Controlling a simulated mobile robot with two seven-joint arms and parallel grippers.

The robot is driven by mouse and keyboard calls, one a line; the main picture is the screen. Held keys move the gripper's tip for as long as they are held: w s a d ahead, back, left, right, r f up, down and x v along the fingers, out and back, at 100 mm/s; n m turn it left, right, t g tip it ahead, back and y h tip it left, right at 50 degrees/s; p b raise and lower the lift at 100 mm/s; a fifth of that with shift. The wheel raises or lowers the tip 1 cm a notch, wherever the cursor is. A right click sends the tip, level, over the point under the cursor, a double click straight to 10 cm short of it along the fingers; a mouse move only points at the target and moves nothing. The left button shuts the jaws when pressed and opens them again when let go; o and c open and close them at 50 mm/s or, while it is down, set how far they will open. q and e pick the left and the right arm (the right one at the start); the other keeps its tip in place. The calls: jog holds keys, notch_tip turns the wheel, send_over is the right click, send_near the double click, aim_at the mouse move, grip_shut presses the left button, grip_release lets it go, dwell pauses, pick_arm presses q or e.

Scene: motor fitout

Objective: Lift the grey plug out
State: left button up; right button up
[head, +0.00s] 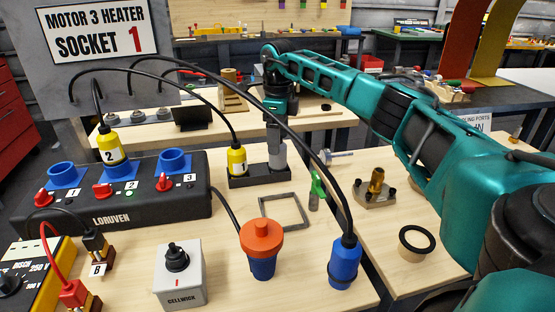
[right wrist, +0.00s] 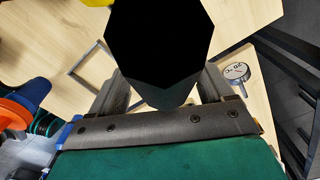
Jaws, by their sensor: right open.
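The grey plug (head: 279,157) stands upright in the black holder (head: 247,181), to the right of a yellow plug (head: 237,160). My right gripper (head: 274,122) points down over the grey plug, with its fingers at the plug's upper part. In the right wrist view a large black octagonal end with a grey edge below it (right wrist: 165,98) fills the space between the open fingers (right wrist: 165,88). I cannot tell whether the fingers touch it. My left gripper is out of view.
A black LORUVEN box (head: 150,212) with blue sockets holds yellow plug 2 (head: 109,148). An orange-capped blue plug (head: 262,245), a blue plug (head: 344,264) and a grey frame (head: 301,215) stand or lie in front. Black cables arch close to my right gripper.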

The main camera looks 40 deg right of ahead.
aim_at(279, 163)
jog(key=f, duration=0.4)
jog(key=shift+w+d+f, duration=0.15)
jog(key=shift+w+f, duration=0.05)
jog(key=shift+w, duration=0.15)
jog(key=shift+f, duration=0.55)
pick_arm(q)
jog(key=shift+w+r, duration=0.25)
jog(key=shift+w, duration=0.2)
pick_arm(e)
jog(key=shift+c, duration=0.5)
jog(key=c, duration=0.6)
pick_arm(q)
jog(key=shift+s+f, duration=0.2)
pick_arm(e)
jog(key=c, duration=0.5)
